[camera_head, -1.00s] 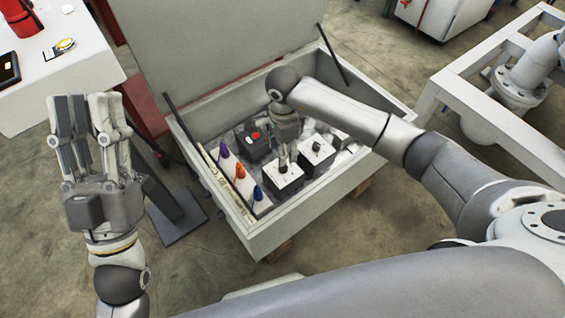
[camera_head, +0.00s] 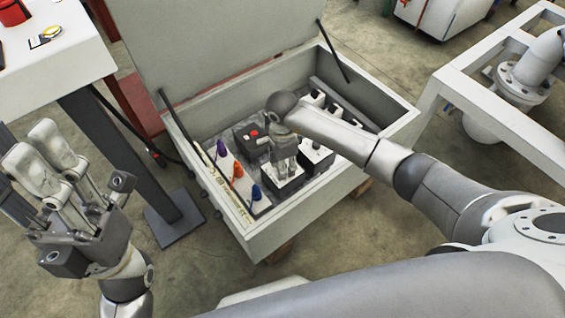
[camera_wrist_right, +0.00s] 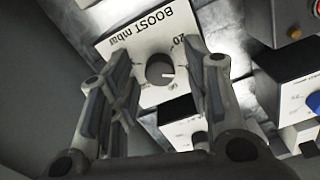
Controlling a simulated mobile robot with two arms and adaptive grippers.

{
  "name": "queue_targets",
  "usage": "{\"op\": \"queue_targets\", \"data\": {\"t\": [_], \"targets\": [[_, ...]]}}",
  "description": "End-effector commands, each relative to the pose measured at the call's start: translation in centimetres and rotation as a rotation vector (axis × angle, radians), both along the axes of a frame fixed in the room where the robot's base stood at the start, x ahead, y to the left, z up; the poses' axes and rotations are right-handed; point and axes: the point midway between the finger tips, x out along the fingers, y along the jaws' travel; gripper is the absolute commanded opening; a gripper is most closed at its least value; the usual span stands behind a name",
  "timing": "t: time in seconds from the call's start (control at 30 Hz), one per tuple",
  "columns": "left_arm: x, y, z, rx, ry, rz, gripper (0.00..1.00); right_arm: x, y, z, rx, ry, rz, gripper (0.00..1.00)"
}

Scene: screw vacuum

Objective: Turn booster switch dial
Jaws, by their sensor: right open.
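The booster box has a white "BOOST mbar" face (camera_wrist_right: 140,38) with a round dark dial (camera_wrist_right: 160,70) in the right wrist view. The dial has a pale pointer mark. My right gripper (camera_wrist_right: 157,80) is open, with one finger on each side of the dial in that view; I cannot tell whether they touch it. In the head view my right gripper (camera_head: 285,168) points down over the white-topped box (camera_head: 288,187) and hides its dial. My left gripper (camera_head: 42,150) is at the far left, open and empty, away from the case.
The boxes sit in an open grey case (camera_head: 335,197) with its lid raised behind. Purple, orange (camera_head: 238,170) and blue knobs stand along its left side; a red button (camera_head: 254,134) is behind. A white table (camera_head: 55,65) stands at left, a pale frame (camera_head: 475,95) at right.

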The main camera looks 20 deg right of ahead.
Motion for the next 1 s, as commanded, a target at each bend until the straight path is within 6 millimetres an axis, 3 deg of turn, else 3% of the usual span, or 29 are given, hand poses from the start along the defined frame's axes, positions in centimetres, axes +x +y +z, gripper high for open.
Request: {"op": "queue_targets", "data": {"t": [0.1, 0.43, 0.93, 1.0], "targets": [[0.0, 0.0, 0.0, 0.000, 0.000, 0.000, 0.34, 0.0, 0.0, 0.0, 0.000, 0.000, 0.000, 0.42], [0.0, 0.0, 0.0, 0.000, 0.002, -0.001, 0.34, 0.0, 0.0, 0.0, 0.000, 0.000, 0.000, 0.00], [0.0, 0.0, 1.0, 0.001, 0.002, 0.000, 0.34, 0.0, -0.2, 0.2, -0.002, 0.002, -0.134, 0.00], [1.2, -0.2, 1.1, 0.020, 0.060, 0.005, 0.34, 0.0, -0.2, 0.3, -0.002, 0.001, -0.186, 0.00]]}}
